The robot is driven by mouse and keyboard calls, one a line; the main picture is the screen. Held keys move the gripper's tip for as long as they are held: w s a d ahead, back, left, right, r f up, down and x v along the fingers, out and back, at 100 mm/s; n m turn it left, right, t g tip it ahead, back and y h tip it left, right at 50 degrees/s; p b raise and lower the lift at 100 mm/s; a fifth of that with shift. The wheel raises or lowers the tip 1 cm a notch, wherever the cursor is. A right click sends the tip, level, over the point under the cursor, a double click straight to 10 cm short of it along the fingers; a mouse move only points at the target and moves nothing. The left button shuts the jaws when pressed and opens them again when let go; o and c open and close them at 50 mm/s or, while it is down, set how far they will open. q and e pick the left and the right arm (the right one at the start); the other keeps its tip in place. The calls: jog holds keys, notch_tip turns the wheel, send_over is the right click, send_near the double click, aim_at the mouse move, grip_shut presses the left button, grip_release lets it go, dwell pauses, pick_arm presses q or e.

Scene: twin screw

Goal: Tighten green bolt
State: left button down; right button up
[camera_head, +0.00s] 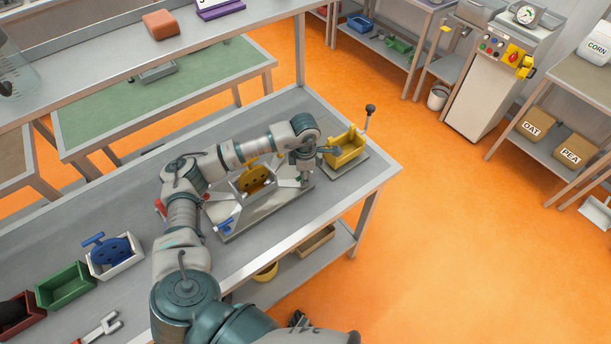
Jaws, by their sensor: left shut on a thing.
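My left gripper (304,178) points down at the right end of a grey metal fixture (240,228) on the workbench. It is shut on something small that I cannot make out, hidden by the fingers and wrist. The fixture carries a yellow part (255,180) with dark holes in its middle. A blue handle (225,225) is at its front left, and a red handle (160,207) shows beside my arm. I cannot pick out a green bolt; the gripper and arm cover part of the fixture. My right gripper is not in view.
A yellow box-like device (344,148) with an upright lever (368,115) stands close right of the gripper. A white bin with a blue part (110,250), a green bin (65,286), a red bin (18,315) and a grey forked tool (100,328) lie at left.

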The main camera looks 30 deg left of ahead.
pick_arm(q)
jog(key=c, duration=0.8)
grip_release()
jog(key=shift+a, duration=0.1)
jog(key=shift+c, duration=0.2)
notch_tip(320, 180, up, 12)
jog(key=shift+a+f, duration=0.15)
